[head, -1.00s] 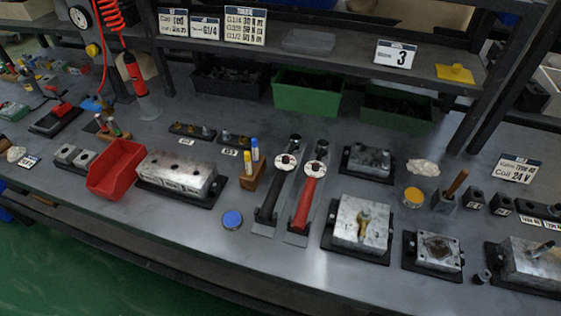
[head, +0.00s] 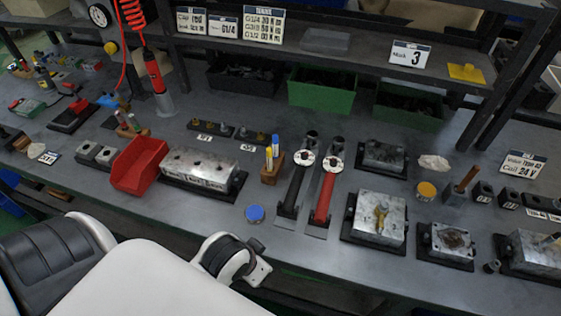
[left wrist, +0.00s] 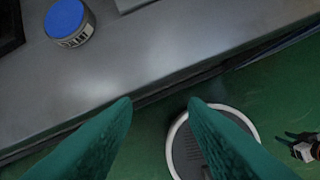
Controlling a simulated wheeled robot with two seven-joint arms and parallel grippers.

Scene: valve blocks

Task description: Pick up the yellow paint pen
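The yellow paint pen (head: 268,159) stands upright in a small wooden holder (head: 270,175) in the middle of the bench. A blue pen (head: 276,148) stands right beside it in the same holder. My left arm comes in from the lower left of the head view, and its gripper fingers are hidden there. In the left wrist view my left gripper (left wrist: 160,102) has its green fingers apart with nothing between them. It is in front of the bench edge, over the green floor, well short of the pen. My right gripper is not recognisable in either view.
A blue-lidded tin (head: 255,213) stands near the front edge, also in the left wrist view (left wrist: 66,18). A metal valve block (head: 199,168) and red bin (head: 139,164) lie left of the holder. Black-handled and red-handled tools (head: 326,190) lie right of it.

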